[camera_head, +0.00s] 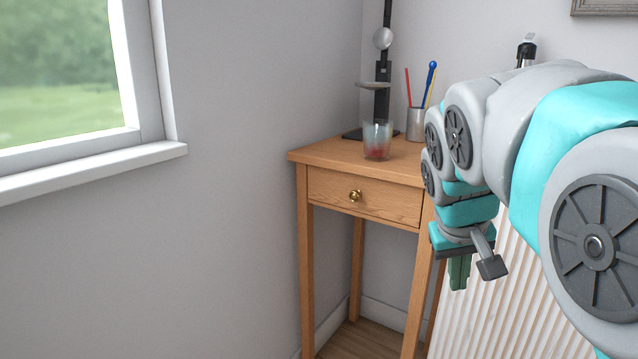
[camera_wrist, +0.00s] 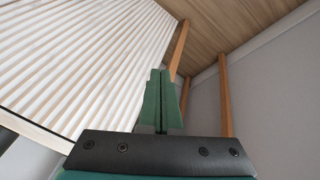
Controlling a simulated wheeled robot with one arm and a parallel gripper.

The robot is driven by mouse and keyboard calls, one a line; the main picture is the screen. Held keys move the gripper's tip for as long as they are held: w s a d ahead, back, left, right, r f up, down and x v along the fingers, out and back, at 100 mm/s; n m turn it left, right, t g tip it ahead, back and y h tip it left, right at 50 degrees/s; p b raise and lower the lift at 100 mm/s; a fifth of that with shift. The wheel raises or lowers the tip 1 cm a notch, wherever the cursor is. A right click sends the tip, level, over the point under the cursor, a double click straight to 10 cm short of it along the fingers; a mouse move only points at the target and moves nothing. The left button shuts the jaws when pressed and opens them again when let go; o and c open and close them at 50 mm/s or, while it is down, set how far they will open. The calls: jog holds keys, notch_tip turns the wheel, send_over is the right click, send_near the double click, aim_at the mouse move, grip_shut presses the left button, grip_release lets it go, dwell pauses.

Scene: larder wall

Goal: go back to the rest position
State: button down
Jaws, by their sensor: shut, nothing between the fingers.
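My gripper (camera_head: 459,273) hangs at the end of my folded arm, pointing down, in front of the right side of the small wooden table (camera_head: 318,157). In the wrist view my gripper (camera_wrist: 160,101) shows its green fingers pressed together with nothing between them. The fingers touch nothing that I can see. My arm hides the right part of the table.
A glass (camera_head: 377,140) with something red in it, a dark stand (camera_head: 383,75) and a grey pen cup (camera_head: 415,125) are on the table. Its drawer is shut by the brass knob (camera_head: 355,195). A white ribbed panel (camera_head: 490,310) stands close behind my gripper. A window sill (camera_head: 90,170) juts out left.

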jog(key=s+a+f+g+y, duration=0.1)
jog(key=s+a+f+g, duration=0.1)
jog(key=s+f, duration=0.7)
jog(key=s+a+f+g+y, duration=0.2)
jog(key=s+a+f, duration=0.3)
jog(key=s+f, duration=0.5)
jog(key=s+g, duration=0.1)
jog(key=s, duration=0.4)
jog(key=shift+s+n, duration=0.2)
jog(key=shift+n, duration=0.1)
jog(key=shift+w, duration=0.1)
